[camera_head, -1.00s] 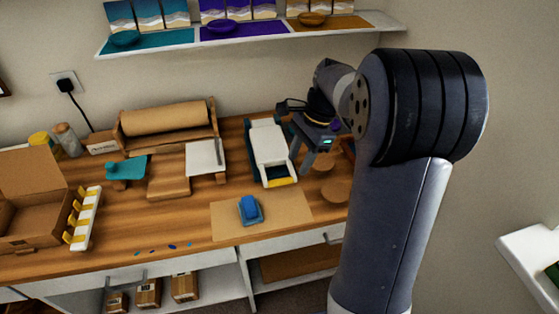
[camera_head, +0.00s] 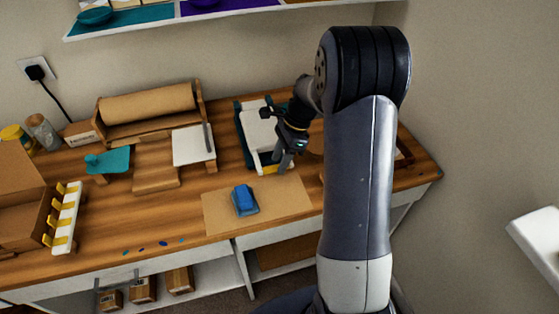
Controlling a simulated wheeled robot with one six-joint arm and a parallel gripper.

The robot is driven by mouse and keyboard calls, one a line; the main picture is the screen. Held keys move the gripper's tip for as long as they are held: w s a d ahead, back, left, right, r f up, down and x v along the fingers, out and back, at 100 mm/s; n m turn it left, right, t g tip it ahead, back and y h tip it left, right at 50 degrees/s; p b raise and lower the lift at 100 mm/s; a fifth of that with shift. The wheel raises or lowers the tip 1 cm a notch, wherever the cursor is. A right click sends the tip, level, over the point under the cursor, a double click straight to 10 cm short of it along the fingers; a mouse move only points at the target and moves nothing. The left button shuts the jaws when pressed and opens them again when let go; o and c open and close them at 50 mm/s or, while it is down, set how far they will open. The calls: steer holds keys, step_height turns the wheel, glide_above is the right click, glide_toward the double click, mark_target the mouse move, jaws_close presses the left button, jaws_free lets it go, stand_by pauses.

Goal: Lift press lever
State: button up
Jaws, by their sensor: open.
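The press (camera_head: 256,137) is a white-topped machine with dark teal sides, standing towards the back of the wooden bench. A small yellow part (camera_head: 269,171) shows at its front edge. I cannot make out a separate lever; my wrist covers the right side of the press. My gripper (camera_head: 283,163) is open, points down and is at the front right of the press. I cannot tell whether it touches the press.
A blue object (camera_head: 244,200) lies on a brown paper sheet (camera_head: 222,217) in front of the press. A white board (camera_head: 192,146) and a paper roll holder (camera_head: 148,105) stand to the left. A shelf (camera_head: 140,26) hangs above. The bench front left of the sheet is mostly clear.

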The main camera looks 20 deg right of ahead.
steer(key=shift+a+f, duration=0.2)
steer(key=shift+f, duration=0.3)
jaws_close()
steer(key=shift+r, duration=0.1)
